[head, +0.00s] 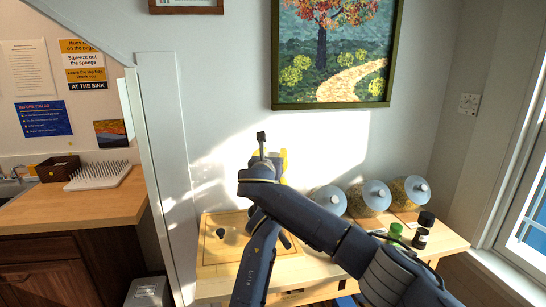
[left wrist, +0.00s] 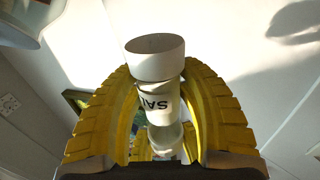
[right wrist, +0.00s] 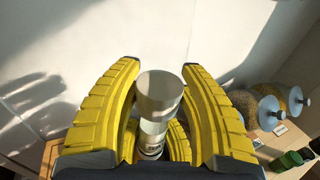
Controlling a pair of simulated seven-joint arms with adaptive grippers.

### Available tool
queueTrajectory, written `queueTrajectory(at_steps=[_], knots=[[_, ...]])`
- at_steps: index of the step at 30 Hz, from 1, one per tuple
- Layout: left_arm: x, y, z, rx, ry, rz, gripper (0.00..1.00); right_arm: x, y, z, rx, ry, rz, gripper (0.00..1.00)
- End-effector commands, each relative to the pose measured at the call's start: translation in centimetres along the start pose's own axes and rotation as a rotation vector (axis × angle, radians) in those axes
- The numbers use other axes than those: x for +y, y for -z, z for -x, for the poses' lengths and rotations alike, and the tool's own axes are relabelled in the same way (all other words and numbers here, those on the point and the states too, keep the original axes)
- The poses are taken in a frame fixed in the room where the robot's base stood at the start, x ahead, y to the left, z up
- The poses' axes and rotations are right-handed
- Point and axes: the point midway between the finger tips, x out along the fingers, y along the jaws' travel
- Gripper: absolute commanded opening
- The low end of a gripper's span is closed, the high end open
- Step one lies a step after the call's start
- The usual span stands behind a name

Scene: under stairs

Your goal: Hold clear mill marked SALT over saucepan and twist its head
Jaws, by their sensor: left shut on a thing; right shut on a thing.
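The mill (left wrist: 160,103) stands between my left gripper's (left wrist: 158,72) yellow fingers in the left wrist view, with part of its black SALT lettering showing and a pale cylindrical end nearer that camera. In the head view, my arms hide the mill, and only some yellow shows by the right gripper (head: 270,165). I cannot make out the saucepan.
A wooden board (head: 208,262) with a small dark knob-like thing (head: 221,233) lies on the table. Several jars (head: 371,197) with grey lids stand at the back right. The wall is close behind.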

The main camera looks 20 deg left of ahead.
Motion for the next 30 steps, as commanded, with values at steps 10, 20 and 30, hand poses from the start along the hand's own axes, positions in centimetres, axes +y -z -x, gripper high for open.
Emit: queueTrajectory(at_steps=[10, 20, 30], knots=[[-0.02, 0.29, 0.01, 0.005, 0.000, 0.002, 0.00, -0.20, 0.14, -0.08, -0.001, -0.175, 0.009, 0.61], [0.03, 0.15, 0.01, 0.003, -0.001, 0.001, 0.00, -0.11, 0.04, -0.02, -0.003, -0.175, 0.008, 0.83], [0.06, 0.12, 0.01, 0.002, -0.001, 0.001, 0.00, -0.08, 0.00, 0.00, -0.003, -0.176, 0.008, 0.94]])
